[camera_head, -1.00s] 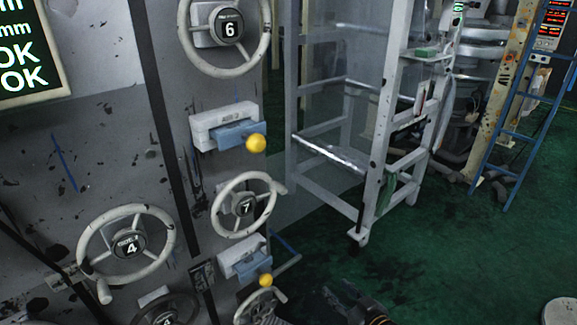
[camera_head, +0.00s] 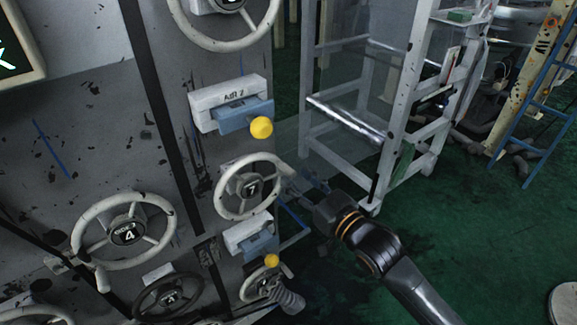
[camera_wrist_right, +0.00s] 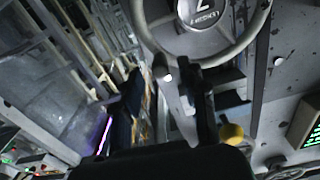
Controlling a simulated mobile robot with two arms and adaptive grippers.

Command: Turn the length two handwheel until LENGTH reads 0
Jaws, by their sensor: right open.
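A cream handwheel (camera_head: 226,183) with hub number 7 is on the grey panel, with a handle on its right rim. The small text on its hub is too small to read, so I cannot confirm it as length two. My right gripper (camera_head: 299,187) is just right of its rim, by the handle. In the right wrist view a wheel (camera_wrist_right: 247,40) fills the top, its handle (camera_wrist_right: 183,118) between the spread dark fingers of the gripper (camera_wrist_right: 165,110). Contact cannot be told. The display (camera_head: 18,50) is cut off; no LENGTH reading shows. My left gripper is not in view.
Levers with yellow knobs sit above (camera_head: 261,127) and below (camera_head: 271,260) wheel 7. Wheel 4 (camera_head: 90,215) and a dark wheel (camera_head: 142,300) are to the left. A white frame (camera_head: 398,100) stands behind on the right. Green floor (camera_head: 490,240) is open at right.

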